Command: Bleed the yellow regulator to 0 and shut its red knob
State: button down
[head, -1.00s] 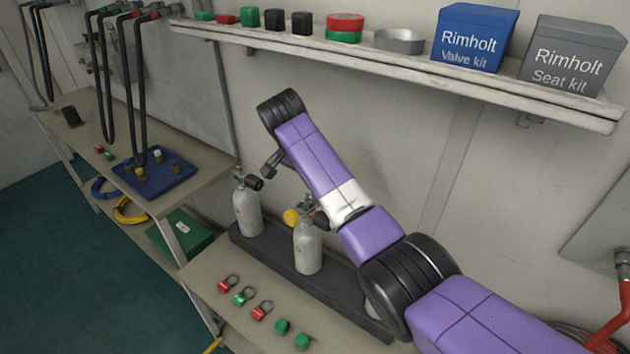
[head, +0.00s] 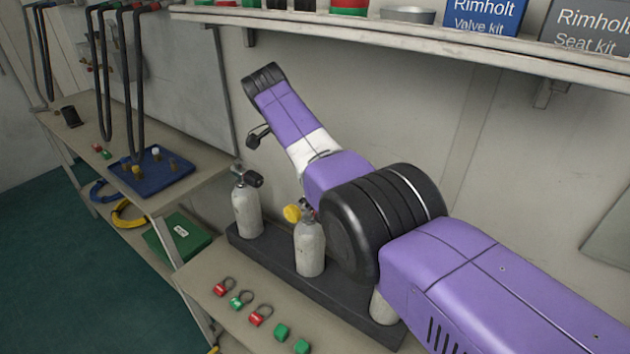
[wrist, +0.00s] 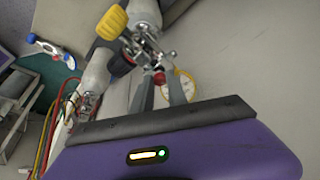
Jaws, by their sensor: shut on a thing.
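The yellow regulator (head: 293,212) sits on top of the middle grey cylinder (head: 310,248). In the wrist view its yellow cap (wrist: 112,22) is at the upper left, beside metal fittings. A small red knob (wrist: 159,78) is below the fittings. My gripper (wrist: 159,76) has one finger on each side of the red knob and is shut on it. A yellow-rimmed gauge (wrist: 185,86) is just right of the fingers, partly hidden; its reading is too small to tell.
Another cylinder (head: 246,210) with a black regulator stands to the left in the dark rack (head: 270,262). Red and green tags (head: 257,317) lie on the bench in front. A wall shelf (head: 400,35) with boxes runs above. A blue tray (head: 150,180) is on the left bench.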

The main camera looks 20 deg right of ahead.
jog(key=shift+r, duration=0.1)
dwell(0.3)
jog(key=c, duration=1.6)
grip_release()
jog(key=shift+b+v, duration=0.45)
jog(key=shift+v, duration=3.45)
jog(key=shift+o, duration=0.3)
